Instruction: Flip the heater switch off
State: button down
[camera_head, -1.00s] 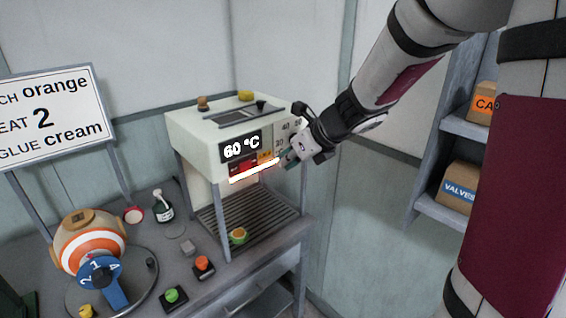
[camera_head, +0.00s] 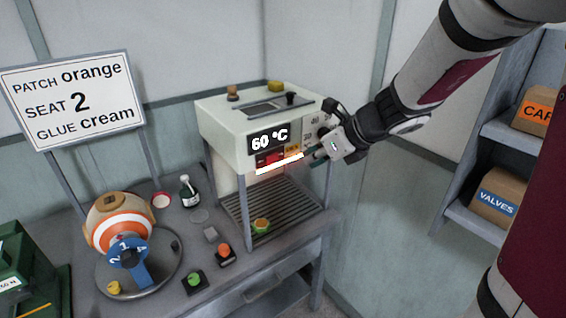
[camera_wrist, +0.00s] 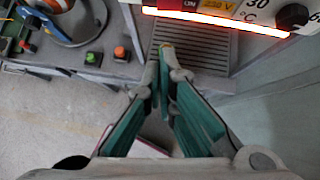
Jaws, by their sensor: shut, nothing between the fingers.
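The heater (camera_head: 225,128) is a cream box on legs at the back of the bench, with a display reading 60 °C. A glowing orange-white bar (camera_head: 280,163) runs along its lower front edge and also shows in the wrist view (camera_wrist: 215,20). The red heater switch (camera_head: 268,158) sits under the display; its lettering shows at the top edge of the wrist view (camera_wrist: 190,4). My gripper (camera_head: 314,156) is shut and empty at the heater's front right corner, right of the switch. In the wrist view its fingertips (camera_wrist: 165,50) meet below the glowing bar.
A dial knob (camera_wrist: 292,16) is on the heater's right front. A slatted rack (camera_head: 236,212) lies beneath it. A green button (camera_head: 194,279), an orange button (camera_head: 224,251) and a striped ball (camera_head: 120,225) stand left on the bench. Shelves with boxes (camera_head: 497,195) are at right.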

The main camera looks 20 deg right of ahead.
aim_at(272, 159)
jog(key=w+a+r+x, duration=0.1)
jog(key=r+x, duration=0.1)
jog(key=x, duration=1)
jog(key=shift+w+f+b, duration=0.3)
jog(key=shift+w+b, duration=0.05)
jog(key=shift+w, duration=0.25)
jog(key=shift+w+a, duration=0.1)
jog(key=shift+a, duration=0.1)
jog(key=shift+w+a+m+h+b, duration=0.2)
jog(key=shift+m+h+b, duration=0.1)
jog(key=shift+m+b, duration=0.25)
jog(key=shift+d, duration=0.1)
jog(key=shift+w+d, duration=0.15)
jog(key=shift+d, duration=0.5)
